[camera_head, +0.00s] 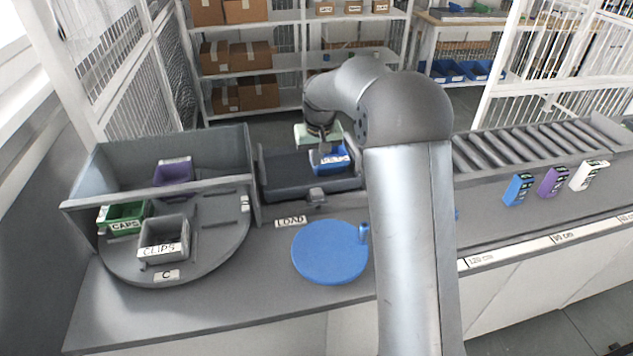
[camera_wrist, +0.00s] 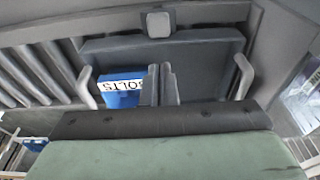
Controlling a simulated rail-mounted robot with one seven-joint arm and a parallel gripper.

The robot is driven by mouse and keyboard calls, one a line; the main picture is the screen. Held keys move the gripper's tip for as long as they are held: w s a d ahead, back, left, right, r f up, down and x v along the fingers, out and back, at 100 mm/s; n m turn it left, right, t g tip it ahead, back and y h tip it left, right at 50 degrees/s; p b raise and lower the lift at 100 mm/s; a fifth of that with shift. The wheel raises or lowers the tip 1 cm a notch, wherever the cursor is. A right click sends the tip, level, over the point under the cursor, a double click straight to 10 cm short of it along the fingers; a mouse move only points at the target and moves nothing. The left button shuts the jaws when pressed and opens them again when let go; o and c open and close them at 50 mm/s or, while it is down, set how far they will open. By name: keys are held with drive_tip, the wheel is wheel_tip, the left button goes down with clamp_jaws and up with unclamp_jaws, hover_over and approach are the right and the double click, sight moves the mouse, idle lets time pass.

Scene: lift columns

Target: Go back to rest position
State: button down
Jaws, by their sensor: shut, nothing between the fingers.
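My gripper (camera_head: 322,150) reaches down over the load station behind the counter, at the blue bin's left side in the head view. In the wrist view its two fingers (camera_wrist: 163,84) are together with nothing between them. The blue bin (camera_head: 335,163) sits in the dark load tray (camera_head: 285,182). In the wrist view the bin (camera_wrist: 118,96) shows a "BOLTS" label, just left of the fingers. I cannot tell whether the fingers touch it. My arm hides part of the counter and the tray's right side in the head view.
A turntable (camera_head: 210,255) at left carries a green CAPS bin (camera_head: 125,214), a grey CLIPS bin (camera_head: 163,236) and a purple bin (camera_head: 173,176). A blue disc (camera_head: 328,252) lies in front of the LOAD label. A roller conveyor (camera_head: 535,145) and small boxes (camera_head: 552,182) are at right.

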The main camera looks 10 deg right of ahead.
drive_tip(key=shift+s, duration=0.1)
idle(0.3)
drive_tip(key=s+r, duration=0.3)
drive_tip(key=s, duration=0.7)
drive_tip(key=s+r, duration=0.3)
drive_tip(key=s, duration=0.6)
drive_tip(key=s+f, duration=0.2)
drive_tip(key=s, duration=0.8)
drive_tip(key=s+f+g, duration=0.1)
drive_tip(key=s, duration=0.9)
drive_tip(key=shift+f, duration=0.35)
